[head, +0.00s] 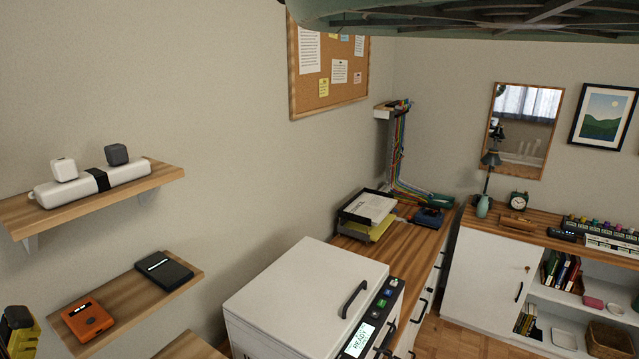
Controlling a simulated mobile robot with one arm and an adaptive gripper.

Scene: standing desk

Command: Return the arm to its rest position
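My gripper and arm are not clearly in this head view, so I cannot see the gripper's pose or whether it holds anything. A large dark green ribbed shape (480,18) crosses the top edge close to the camera; I cannot tell what it is.
Two wooden wall shelves (150,185) hold a white power strip, an orange device and a dark device. A white printer (300,285) stands in front of a wooden counter (405,245) with a paper tray (368,208). A white cabinet (485,280) stands at right. Some floor shows between them.

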